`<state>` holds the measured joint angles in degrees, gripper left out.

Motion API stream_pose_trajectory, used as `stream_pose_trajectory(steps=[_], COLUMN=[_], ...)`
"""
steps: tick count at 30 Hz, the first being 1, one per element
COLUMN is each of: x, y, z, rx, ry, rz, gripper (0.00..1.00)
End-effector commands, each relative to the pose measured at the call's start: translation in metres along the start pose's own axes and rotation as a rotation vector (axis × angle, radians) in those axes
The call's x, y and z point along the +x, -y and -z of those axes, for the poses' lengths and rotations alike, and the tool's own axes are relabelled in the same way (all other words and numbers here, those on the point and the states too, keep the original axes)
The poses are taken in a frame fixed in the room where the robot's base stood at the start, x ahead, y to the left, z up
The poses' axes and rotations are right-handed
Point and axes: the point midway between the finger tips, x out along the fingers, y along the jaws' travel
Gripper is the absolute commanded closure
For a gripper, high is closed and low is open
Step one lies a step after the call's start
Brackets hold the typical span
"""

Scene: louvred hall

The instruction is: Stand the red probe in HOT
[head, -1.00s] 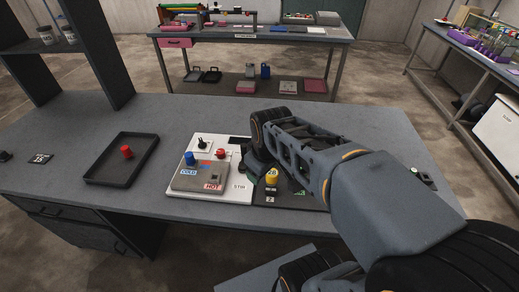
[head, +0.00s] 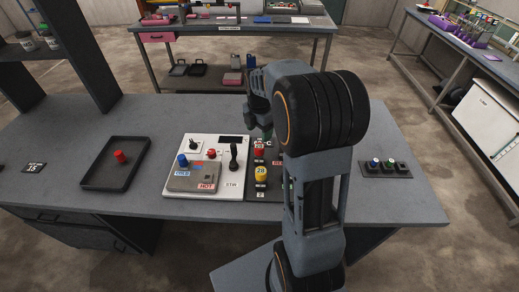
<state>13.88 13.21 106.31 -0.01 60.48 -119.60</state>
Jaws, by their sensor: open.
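A red-capped piece (head: 120,156), which looks like the red probe, stands in a black tray (head: 91,184) at the left of the desk. A white panel (head: 232,154) with a grey block (head: 193,178) lies near the middle. The block has a blue label on its left, with a blue-capped probe (head: 183,160) standing behind it, and a red HOT label (head: 206,187) at front right. A small red part (head: 211,153) sits behind the block. My gripper (head: 262,125) is open and points down over the panel's right side, partly hidden by my wrist.
A black lever (head: 233,157) stands upright on the panel by the STIR label. A yellow knob (head: 261,173) is on a dark strip to the right. A small switch box (head: 386,168) sits at the desk's right. The desk between tray and panel is clear.

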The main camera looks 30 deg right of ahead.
Motion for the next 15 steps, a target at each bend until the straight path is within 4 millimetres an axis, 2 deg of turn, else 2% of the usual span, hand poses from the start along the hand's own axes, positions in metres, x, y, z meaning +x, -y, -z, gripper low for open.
stream_pose_trajectory(steps=[15], x=[0.064], y=[0.001], z=[0.000], rx=[0.003], ry=[-0.001], rz=[0.002], gripper=[0.34])
